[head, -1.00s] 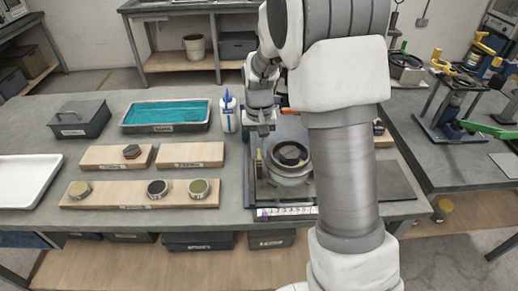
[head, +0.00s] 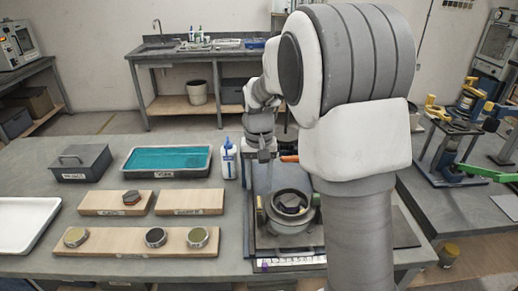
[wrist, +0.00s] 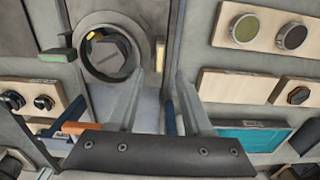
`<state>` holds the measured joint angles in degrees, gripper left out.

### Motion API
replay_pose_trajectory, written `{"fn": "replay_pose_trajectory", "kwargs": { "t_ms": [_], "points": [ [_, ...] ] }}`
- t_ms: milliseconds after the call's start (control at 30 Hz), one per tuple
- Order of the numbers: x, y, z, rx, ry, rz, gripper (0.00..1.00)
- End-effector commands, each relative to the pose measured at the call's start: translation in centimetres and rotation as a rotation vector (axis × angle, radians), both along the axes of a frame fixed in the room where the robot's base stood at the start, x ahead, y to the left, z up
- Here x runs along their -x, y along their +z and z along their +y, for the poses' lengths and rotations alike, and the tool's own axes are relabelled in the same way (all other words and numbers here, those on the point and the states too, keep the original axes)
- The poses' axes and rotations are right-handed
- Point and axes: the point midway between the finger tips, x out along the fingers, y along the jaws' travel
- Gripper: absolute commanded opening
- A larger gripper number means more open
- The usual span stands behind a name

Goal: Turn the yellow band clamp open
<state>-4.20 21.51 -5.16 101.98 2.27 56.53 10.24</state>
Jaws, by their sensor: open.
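A round grey metal pot-like fixture (head: 290,222) stands on a dark base plate, with a dark hexagonal piece inside its ring. It also shows in the wrist view (wrist: 108,72). A small upright yellow lever (head: 259,203), which looks like the yellow band clamp's handle, stands at the fixture's left side; in the wrist view it is a pale yellow bar (wrist: 160,54) right of the ring. My gripper (wrist: 159,78) is open and empty. Its fingertips appear on either side of the yellow bar's lower end in the wrist view; I cannot tell whether they touch it.
A green-tipped block (wrist: 58,56) sits on the fixture's opposite side. An orange handle (head: 289,158) lies behind it. A white bottle (head: 228,160), a teal tray (head: 166,174) and wooden boards (head: 130,242) with round pieces stand to the left. A labelled strip (head: 290,263) lies in front.

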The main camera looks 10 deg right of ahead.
Motion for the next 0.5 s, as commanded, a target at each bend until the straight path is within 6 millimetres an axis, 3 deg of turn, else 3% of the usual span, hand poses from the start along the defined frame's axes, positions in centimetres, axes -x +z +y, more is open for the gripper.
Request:
{"fn": "replay_pose_trajectory", "kwargs": {
  "t_ms": [200, 500],
  "points": [
    [-0.1, 5.7, 0.0, 0.000, -0.001, -0.004, 0.50],
    [0.0, 10.2, 0.0, 0.000, -0.002, -0.001, 0.50]
  ]
}}
